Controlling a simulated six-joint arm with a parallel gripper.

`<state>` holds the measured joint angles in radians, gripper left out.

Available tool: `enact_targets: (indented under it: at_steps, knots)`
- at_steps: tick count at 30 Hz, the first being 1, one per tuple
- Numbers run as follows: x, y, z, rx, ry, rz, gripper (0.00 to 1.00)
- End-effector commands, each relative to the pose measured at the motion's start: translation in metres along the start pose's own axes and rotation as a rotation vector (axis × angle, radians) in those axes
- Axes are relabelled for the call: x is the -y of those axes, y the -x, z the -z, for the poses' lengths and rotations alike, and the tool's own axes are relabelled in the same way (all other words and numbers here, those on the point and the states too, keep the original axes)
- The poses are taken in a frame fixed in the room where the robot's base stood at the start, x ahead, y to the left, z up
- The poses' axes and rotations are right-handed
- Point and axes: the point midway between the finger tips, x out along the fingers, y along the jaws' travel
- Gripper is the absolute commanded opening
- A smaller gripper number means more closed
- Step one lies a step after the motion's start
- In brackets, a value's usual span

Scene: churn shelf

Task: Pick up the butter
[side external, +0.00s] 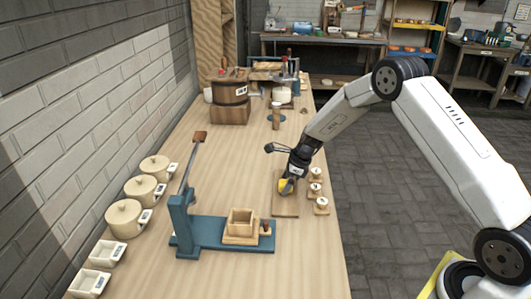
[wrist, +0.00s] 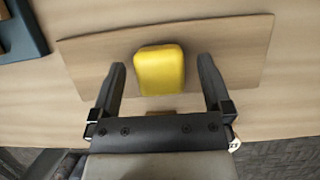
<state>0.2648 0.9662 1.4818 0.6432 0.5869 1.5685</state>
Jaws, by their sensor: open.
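The butter (wrist: 160,69) is a yellow block with rounded edges. It lies on a thin wooden board (wrist: 235,50). In the side external view the butter (side external: 284,187) shows only partly, with my gripper over it. My gripper (wrist: 161,75) is open. In the wrist view its two dark fingers point at the butter, one toward each side, with a gap to it. The fingers do not hold it. In the side external view my gripper (side external: 290,183) is low over the board (side external: 285,208).
A blue lever press (side external: 185,220) with a square wooden box (side external: 241,222) stands left of the board. Several small lidded jars (side external: 316,188) stand right of it. Lidded pots (side external: 124,216) line the left edge. A wooden churn (side external: 230,90) is at the back.

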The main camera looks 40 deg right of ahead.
Motion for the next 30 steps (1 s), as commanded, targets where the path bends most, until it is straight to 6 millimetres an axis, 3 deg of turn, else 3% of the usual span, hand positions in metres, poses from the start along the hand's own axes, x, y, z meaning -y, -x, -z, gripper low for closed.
enact_targets:
  at_steps: [17,18,19,26,30]
  knots:
    - [-0.0002,-0.0045,0.0002,0.000,0.000,0.000,1.00]
    - [-0.0002,-0.0045,0.0002,0.000,0.000,0.000,0.97]
    - [-0.0002,-0.0044,0.0002,0.000,0.000,0.000,0.87]
    - [-0.0002,-0.0044,0.0002,0.000,0.000,0.000,0.14]
    - [-0.0001,-0.0043,0.0001,0.000,0.000,0.000,0.14]
